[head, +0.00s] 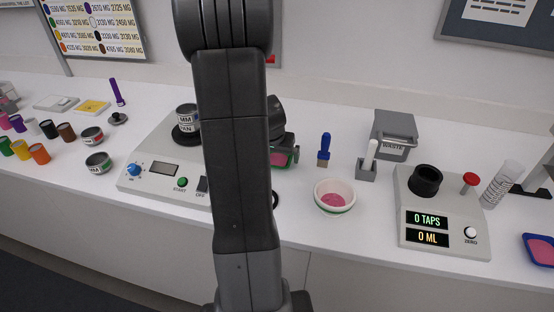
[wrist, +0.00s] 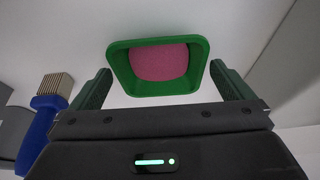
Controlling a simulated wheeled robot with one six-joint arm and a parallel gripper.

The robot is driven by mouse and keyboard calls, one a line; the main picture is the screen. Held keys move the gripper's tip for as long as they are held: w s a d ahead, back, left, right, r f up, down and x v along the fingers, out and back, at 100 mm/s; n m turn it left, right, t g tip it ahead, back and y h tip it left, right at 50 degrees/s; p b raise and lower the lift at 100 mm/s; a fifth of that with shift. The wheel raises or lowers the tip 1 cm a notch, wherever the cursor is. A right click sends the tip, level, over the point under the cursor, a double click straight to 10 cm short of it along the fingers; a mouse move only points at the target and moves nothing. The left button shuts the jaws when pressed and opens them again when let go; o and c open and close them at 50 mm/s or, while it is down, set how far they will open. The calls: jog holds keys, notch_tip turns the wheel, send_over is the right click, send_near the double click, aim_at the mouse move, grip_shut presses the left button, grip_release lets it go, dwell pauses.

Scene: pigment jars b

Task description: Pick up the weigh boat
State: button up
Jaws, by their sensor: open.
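The weigh boat (wrist: 118,72) is a small green square tray with pink powder in it. In the wrist view it lies between and just beyond the two green-padded fingers of my gripper (wrist: 164,90). The fingers are apart, one on each side of it. In the head view, part of the weigh boat (head: 281,158) shows beside my gripper (head: 291,155), and my arm hides the rest of that spot. I cannot tell whether a finger touches it.
A grey machine (head: 150,180) is at left. A waste bin (head: 394,136) and tap counter (head: 440,215) are at right.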

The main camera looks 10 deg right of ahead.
jog(key=shift+w+f, duration=0.1)
jog(key=shift+f, duration=0.15)
jog(key=shift+c, duration=0.2)
jog(key=c, duration=1)
jog(key=shift+r, duration=0.1)
